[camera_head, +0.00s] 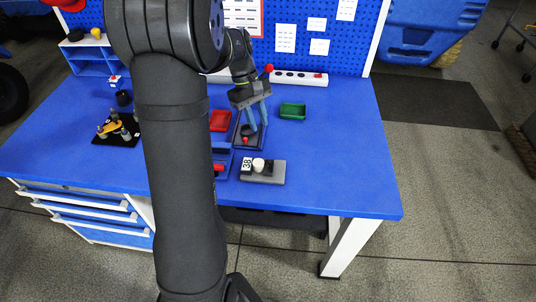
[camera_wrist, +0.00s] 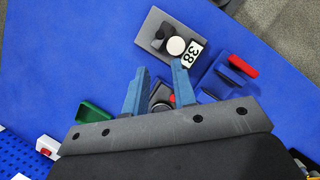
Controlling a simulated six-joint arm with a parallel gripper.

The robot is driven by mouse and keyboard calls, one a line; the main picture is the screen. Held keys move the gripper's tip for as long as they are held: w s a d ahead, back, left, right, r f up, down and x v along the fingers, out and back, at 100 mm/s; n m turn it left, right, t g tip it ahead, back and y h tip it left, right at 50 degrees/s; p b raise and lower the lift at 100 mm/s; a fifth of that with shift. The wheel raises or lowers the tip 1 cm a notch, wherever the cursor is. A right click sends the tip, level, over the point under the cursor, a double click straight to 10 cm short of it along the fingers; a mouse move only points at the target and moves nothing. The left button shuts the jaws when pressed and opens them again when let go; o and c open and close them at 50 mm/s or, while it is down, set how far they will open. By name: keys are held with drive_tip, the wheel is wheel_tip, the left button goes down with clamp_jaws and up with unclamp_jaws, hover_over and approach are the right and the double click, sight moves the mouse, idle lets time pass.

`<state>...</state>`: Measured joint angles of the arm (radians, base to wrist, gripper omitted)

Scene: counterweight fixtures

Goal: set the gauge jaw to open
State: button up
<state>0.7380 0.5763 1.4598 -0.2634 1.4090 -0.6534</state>
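My gripper (camera_head: 258,122) is open and empty, pointing down over the bench; its two blue fingers also show in the wrist view (camera_wrist: 160,68). Below and between the fingers is a dark fixture (camera_head: 240,143) with a small red knob, partly hidden by the fingers in the wrist view (camera_wrist: 157,92). Just beside it is a blue fixture (camera_wrist: 222,78) with a red bar (camera_wrist: 243,66), partly hidden by my arm in the head view. A grey plate (camera_head: 275,179) carries a white round knob (camera_head: 258,164) and a "38" label (camera_head: 247,164). I cannot tell which part is the gauge jaw.
A green tray (camera_head: 293,111) lies right of my gripper, a red tray (camera_head: 220,121) left. A black base with an orange part (camera_head: 115,126) sits at left. A white power strip (camera_head: 300,78) runs along the pegboard (camera_head: 335,20). The bench's right side (camera_head: 350,150) is clear.

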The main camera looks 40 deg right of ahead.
sight(270, 161)
drive_tip(key=x, duration=1.2)
drive_tip(key=shift+s+f, duration=0.15)
clamp_jaws()
